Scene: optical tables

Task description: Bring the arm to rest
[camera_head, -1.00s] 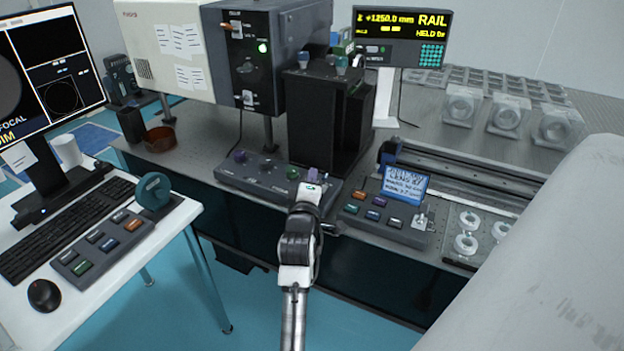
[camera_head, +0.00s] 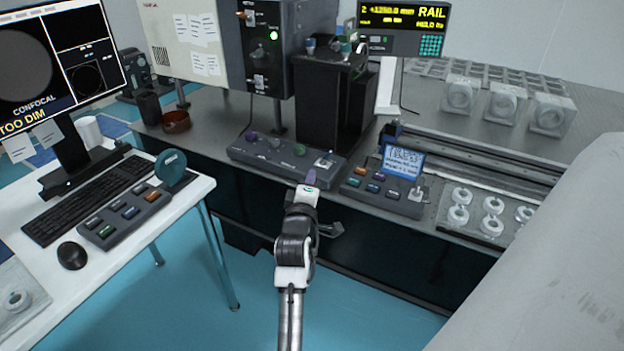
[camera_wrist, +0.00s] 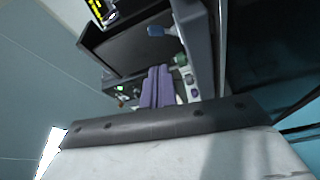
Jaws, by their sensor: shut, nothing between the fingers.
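My gripper (camera_head: 310,178) is at the end of my white and black arm, in the middle of the head view. Its purple fingers are together with nothing between them; they also show in the wrist view (camera_wrist: 158,88). In the head view the fingertips overlap the front right end of a dark knob panel (camera_head: 285,156) on the optical table. I cannot tell whether they touch it. The arm reaches forward from the bottom of the picture, over the blue floor in front of the table.
A button box with a small blue screen (camera_head: 385,190) stands right of the gripper. A black tower (camera_head: 320,105) stands behind the panel. Ring-shaped optics (camera_head: 490,205) lie at right. A white desk (camera_head: 120,260) with keyboard and monitor is at left. Blue floor (camera_head: 210,305) is open between.

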